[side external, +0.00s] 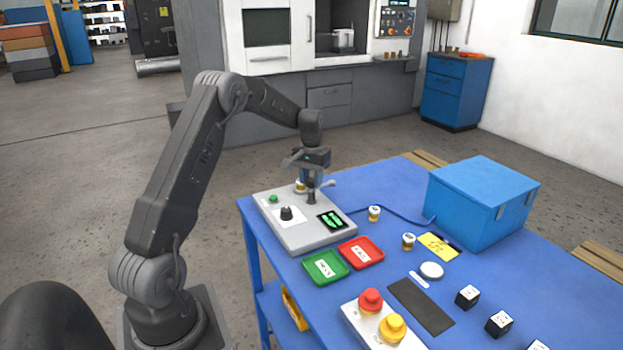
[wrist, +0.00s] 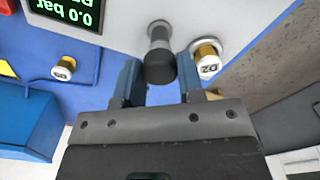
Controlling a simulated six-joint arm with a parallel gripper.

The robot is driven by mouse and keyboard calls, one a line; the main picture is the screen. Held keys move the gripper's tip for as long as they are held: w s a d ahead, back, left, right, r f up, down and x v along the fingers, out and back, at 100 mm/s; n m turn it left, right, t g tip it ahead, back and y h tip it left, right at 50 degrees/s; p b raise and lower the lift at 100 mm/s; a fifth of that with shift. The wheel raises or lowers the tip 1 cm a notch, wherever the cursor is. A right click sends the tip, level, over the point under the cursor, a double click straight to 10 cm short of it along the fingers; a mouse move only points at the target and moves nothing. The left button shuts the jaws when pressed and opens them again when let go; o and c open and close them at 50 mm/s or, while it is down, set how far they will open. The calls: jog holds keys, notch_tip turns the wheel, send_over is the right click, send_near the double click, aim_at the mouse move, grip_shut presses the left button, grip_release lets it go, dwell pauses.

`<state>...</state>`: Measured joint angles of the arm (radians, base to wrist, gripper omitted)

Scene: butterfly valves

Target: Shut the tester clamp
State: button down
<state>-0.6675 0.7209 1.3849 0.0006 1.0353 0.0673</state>
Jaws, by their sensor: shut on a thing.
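The grey tester (side external: 322,236) stands at the table's far left corner, with a green button, a black knob and a lit display. Its clamp handle, a black grip on a metal stem (wrist: 159,66), stands up from the tester top. My gripper (side external: 311,180) is over the tester's far end. In the wrist view its blue fingers (wrist: 160,84) lie on either side of the black grip and are shut on it. A brass valve with a white cap marked D2 (wrist: 208,62) sits in a metal ring beside the handle. The display (wrist: 68,12) reads 0.0 bar.
A green tray (side external: 325,267) and a red tray (side external: 361,252) lie in front of the tester. Two more valves (side external: 374,213) (side external: 408,241) stand on the table. A blue box (side external: 482,203) and a red-and-yellow button panel (side external: 383,320) stand to the right and front.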

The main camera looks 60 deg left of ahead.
jog(key=shift+n, duration=0.3)
jog(key=n, duration=0.3)
jog(key=shift+n, duration=0.4)
jog(key=n, duration=0.4)
jog(key=shift+n, duration=0.3)
jog(key=n, duration=0.8)
jog(key=shift+n, duration=0.6)
jog(key=c, duration=0.7)
grip_release()
jog(key=shift+c, duration=0.2)
jog(key=shift+r, duration=0.1)
